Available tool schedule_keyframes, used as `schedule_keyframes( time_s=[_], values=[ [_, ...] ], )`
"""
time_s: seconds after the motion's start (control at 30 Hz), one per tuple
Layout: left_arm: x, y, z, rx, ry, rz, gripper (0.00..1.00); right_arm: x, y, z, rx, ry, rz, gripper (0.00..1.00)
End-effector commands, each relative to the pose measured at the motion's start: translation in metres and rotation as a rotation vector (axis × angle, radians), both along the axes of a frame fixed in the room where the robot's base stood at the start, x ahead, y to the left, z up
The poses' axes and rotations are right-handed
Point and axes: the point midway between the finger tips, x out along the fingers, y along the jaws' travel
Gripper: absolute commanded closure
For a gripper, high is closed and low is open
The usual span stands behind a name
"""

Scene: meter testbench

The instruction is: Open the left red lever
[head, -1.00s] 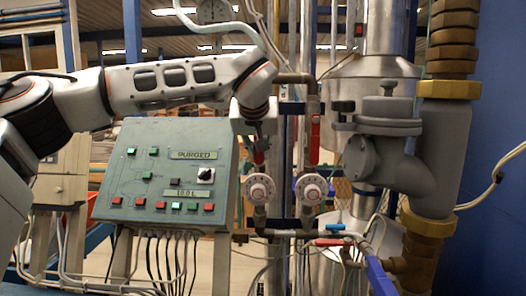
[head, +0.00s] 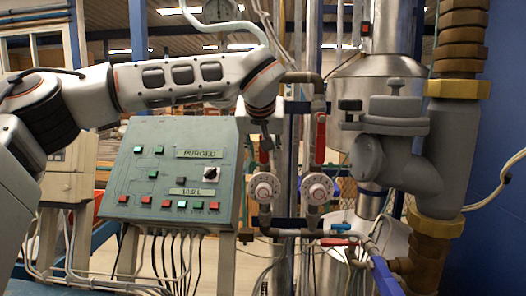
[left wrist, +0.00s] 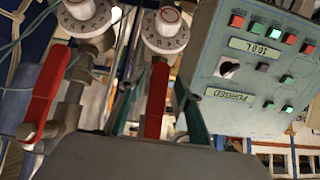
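The left red lever (head: 264,152) hangs upright on its pipe above the left white dial, its upper part hidden by my left gripper (head: 264,140). In the left wrist view, where the scene appears upside down, this lever (left wrist: 156,100) stands between the two dark fingers of my left gripper (left wrist: 158,108). The fingers are apart, one on each side, with gaps visible; contact cannot be made out. The right red lever (head: 320,138) is also upright, and shows at the left of the wrist view (left wrist: 46,92). My right gripper is not in view.
Two white dials (head: 264,187) (head: 318,188) sit below the levers. A green control panel (head: 170,170) with lit buttons stands to the left. A grey valve body (head: 390,150) and thick pipe stand close on the right. A blue handle (head: 384,276) is low at the right.

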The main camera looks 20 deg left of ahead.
Motion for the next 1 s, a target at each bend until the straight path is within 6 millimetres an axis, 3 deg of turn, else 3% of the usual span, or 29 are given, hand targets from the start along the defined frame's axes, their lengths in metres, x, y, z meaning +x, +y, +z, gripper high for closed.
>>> schedule_keyframes(
  time_s=[0.17,0.6,1.0],
  values=[
    [-0.011,-0.004,0.013,-0.001,-0.003,-0.001,0.66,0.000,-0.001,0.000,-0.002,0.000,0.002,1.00],
    [-0.067,-0.020,0.072,0.001,-0.003,0.001,0.66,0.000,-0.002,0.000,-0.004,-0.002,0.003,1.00],
    [-0.081,-0.024,0.084,0.000,0.001,0.001,0.66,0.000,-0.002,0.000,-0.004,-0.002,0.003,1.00]
  ],
)
